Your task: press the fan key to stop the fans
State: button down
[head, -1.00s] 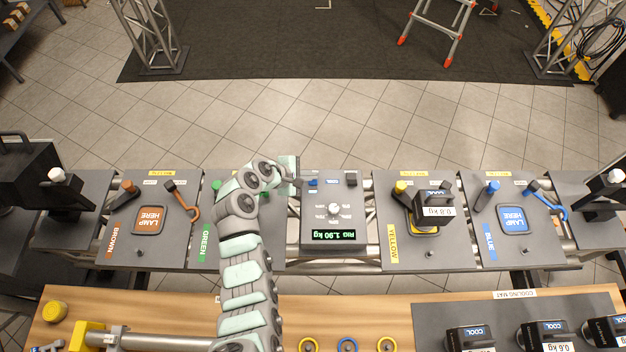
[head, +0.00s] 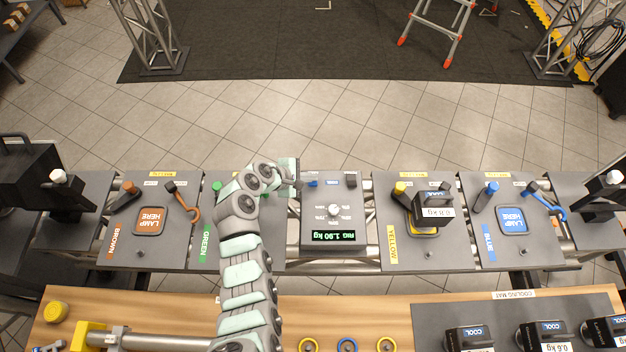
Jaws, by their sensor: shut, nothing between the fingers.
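The control box (head: 318,222) stands in the middle of the row of stations. It has a lit green display (head: 334,236), a round knob (head: 334,210), a small blue key (head: 312,183) at its far left and a dark key (head: 350,182) at its far right. I cannot read which key is the fan key. My gripper (head: 302,184) is shut and empty, with its tips at the box's far left corner, close beside the blue key. I cannot tell whether it touches the key.
Brown (head: 115,240), green, yellow (head: 393,244) and blue (head: 489,240) stations flank the box; my arm covers part of the green one. A lamp (head: 433,208) sits on the yellow station. More lamps stand on the cooling mat (head: 430,320) at the front right.

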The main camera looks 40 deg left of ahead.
jog(key=shift+r, duration=0.1)
notch_tip(320, 180, up, 6)
jog(key=p, duration=0.5)
jog(key=shift+r+p, duration=0.1)
jog(key=shift+p, duration=0.3)
